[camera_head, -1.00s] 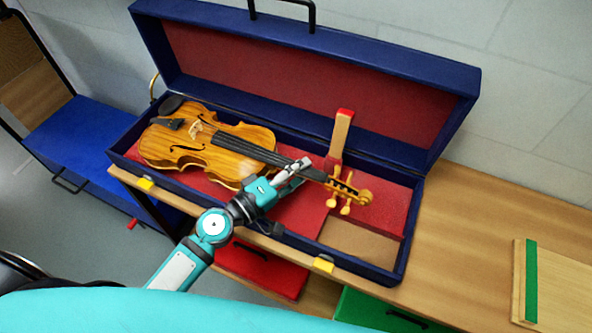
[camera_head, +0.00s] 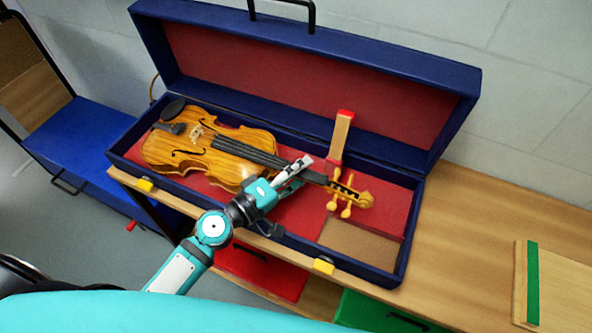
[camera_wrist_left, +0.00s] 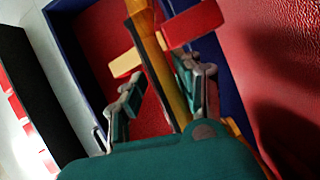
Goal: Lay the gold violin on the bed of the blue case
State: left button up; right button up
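The gold violin (camera_head: 228,148) lies in the open blue case (camera_head: 350,268), face up, with its body at the left and its scroll (camera_head: 364,200) at the right. The red bed (camera_head: 300,215) shows around it; contact under the body is hidden. In the left wrist view the neck (camera_wrist_left: 160,65) runs between the two spread fingers (camera_wrist_left: 160,88), with a visible gap at the left finger. My right gripper is out of view.
A wooden post with red ends (camera_head: 342,138) stands upright behind the neck. The case lid (camera_head: 310,90) is raised at the back. Yellow latches (camera_head: 324,265) sit along the front. The wooden bench (camera_head: 465,235) is clear right of the case, up to a green-striped board (camera_head: 531,285).

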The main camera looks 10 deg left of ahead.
pick_arm(q)
jog(key=shift+o, duration=0.8)
jog(key=shift+g+y, duration=0.4)
jog(key=shift+g, duration=0.1)
jog(key=f, duration=0.6)
jog(key=shift+s, duration=0.4)
jog(key=shift+s+a+r, duration=0.25)
jog(key=shift+s, duration=0.4)
jog(key=shift+t+h, duration=0.4)
jog(key=shift+t, duration=0.1)
jog(key=s+a+r, duration=0.1)
jog(key=s+a, duration=0.1)
jog(key=s+a+r, duration=0.2)
jog(key=s, duration=0.1)
jog(key=s+a+r, duration=0.1)
jog(key=s+a, duration=0.1)
jog(key=shift+s+a+r, duration=0.2)
jog(key=shift+s+r, duration=0.05)
jog(key=shift+s, duration=0.1)
jog(key=shift+s+a+r, duration=0.15)
jog(key=shift+s, duration=0.05)
jog(key=shift+w+r, duration=0.1)
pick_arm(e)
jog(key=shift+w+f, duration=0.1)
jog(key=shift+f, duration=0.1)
